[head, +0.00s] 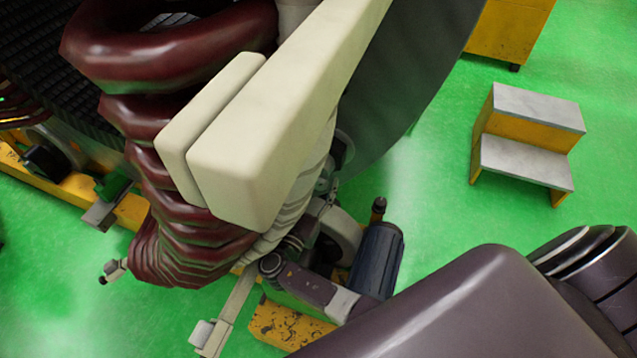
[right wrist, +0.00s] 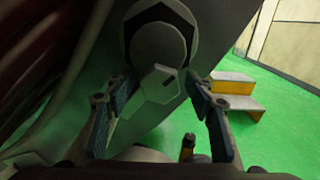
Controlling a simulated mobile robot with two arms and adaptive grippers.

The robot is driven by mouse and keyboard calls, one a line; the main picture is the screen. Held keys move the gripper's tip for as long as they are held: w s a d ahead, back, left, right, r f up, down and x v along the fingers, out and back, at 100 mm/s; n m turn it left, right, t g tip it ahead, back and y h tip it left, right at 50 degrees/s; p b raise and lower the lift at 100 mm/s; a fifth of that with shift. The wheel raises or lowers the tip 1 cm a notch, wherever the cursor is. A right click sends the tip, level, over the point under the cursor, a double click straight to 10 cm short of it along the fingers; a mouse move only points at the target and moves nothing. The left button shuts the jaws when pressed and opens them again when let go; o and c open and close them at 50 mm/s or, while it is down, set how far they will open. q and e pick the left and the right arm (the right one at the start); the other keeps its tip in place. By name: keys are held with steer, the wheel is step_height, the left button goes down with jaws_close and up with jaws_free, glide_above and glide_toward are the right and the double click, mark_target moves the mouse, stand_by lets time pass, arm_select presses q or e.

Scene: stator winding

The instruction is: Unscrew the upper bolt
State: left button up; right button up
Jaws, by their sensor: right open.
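The upper bolt (right wrist: 157,88) shows in the right wrist view as a pale grey hex piece in front of a round grey disc with a dark ring. My right gripper (right wrist: 163,107) is open, with one blue-padded finger on each side of the bolt. I see gaps between the fingers and the bolt. In the head view my right gripper (head: 328,186) is small and partly hidden behind a large beige block (head: 245,165). The bolt cannot be made out clearly there. My left gripper is not in view.
Thick dark-red coils (head: 175,45) fill the upper left beside a large grey curved wall (head: 415,85). A dark blue cylinder (head: 376,260) stands close below the right gripper. A yellow step stool (head: 527,145) stands on clear green floor at the right.

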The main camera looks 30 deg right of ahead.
steer(key=shift+s+a, duration=0.15)
steer(key=v, duration=1.1)
steer(key=shift+s+a, duration=0.25)
